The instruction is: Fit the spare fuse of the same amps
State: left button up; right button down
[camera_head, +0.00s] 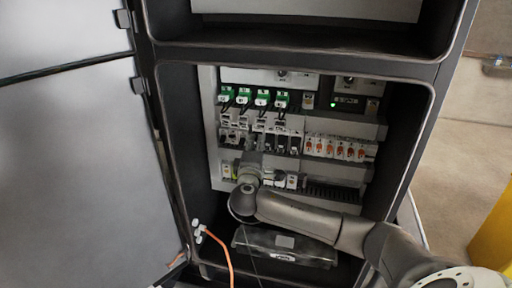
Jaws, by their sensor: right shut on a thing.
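My right gripper (250,168) is inside the open cabinet, at the left part of the lowest row of small components. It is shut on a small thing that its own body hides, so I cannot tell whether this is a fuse. White blocks (291,181) sit in that row just right of the gripper. Above it is a row of dark and white modules (282,143). A group of small white holders with orange-red marks (336,149) sits to the right. No amp rating is readable. My left gripper is not in view.
The cabinet door (75,160) stands open at the left. Green connectors (262,97) with dark wires are above, beside a module with a green light (347,104). An orange cable (223,248) hangs at lower left. A dark box (284,244) lies at the bottom.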

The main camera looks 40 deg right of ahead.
jog(key=shift+w+d+r, duration=0.1)
jog(key=shift+d+r, duration=0.3)
jog(key=shift+r, duration=0.2)
jog(key=shift+a, duration=0.1)
jog(key=s+a, duration=0.1)
jog(key=s+a+p, duration=0.1)
jog(key=shift+a+f, duration=0.3)
jog(key=shift+f, duration=0.1)
jog(key=shift+s+a+f, duration=0.2)
jog(key=shift+s+a, duration=0.2)
jog(key=shift+a, duration=0.1)
jog(key=shift+a, duration=0.1)
dwell(0.8)
